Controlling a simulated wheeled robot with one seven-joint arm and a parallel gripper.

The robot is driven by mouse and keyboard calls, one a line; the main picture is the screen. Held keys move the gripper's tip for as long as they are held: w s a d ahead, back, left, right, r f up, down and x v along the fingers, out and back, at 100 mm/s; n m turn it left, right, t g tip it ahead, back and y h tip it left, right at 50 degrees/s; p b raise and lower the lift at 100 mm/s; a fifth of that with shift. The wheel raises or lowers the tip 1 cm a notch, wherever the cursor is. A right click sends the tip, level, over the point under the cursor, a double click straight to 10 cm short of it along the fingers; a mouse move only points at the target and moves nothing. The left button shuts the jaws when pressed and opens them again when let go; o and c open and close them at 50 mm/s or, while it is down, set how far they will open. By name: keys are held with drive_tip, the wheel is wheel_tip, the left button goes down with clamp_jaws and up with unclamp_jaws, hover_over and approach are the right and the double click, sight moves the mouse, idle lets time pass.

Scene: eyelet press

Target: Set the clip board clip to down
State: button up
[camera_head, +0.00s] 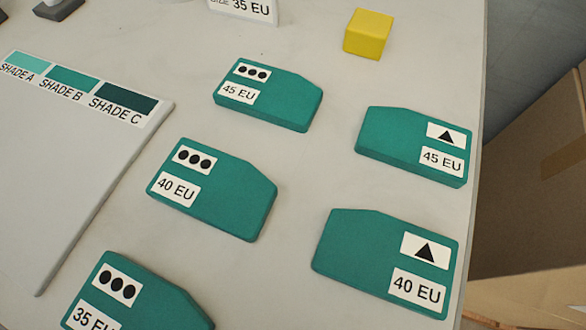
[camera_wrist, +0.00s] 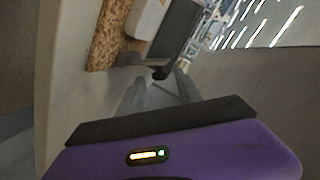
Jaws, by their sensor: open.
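No clip board clip can be made out for sure in either view. In the wrist view, my gripper (camera_wrist: 161,84) is open, its two grey fingers reaching away from the purple body. A small dark knob (camera_wrist: 160,73) shows just beyond and between the fingertips; I cannot tell whether they touch it. A grey bar (camera_wrist: 137,59) runs left from near the knob, beside a dark grey panel (camera_wrist: 176,30) and a white rounded part (camera_wrist: 147,18). A speckled brown board (camera_wrist: 108,36) lies left of these. The gripper is not in the head view.
The head view shows a pale table (camera_head: 300,190) with several teal blocks, including a 40 EU dots block (camera_head: 225,195) and a 45 EU triangle block (camera_head: 395,145). A shade board (camera_head: 60,170), yellow cube (camera_head: 368,34) and size sign (camera_head: 245,8) also stand there. Cardboard (camera_head: 530,190) lies beyond the right edge.

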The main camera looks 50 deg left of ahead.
drive_tip(key=shift+x, duration=1.65)
clamp_jaws()
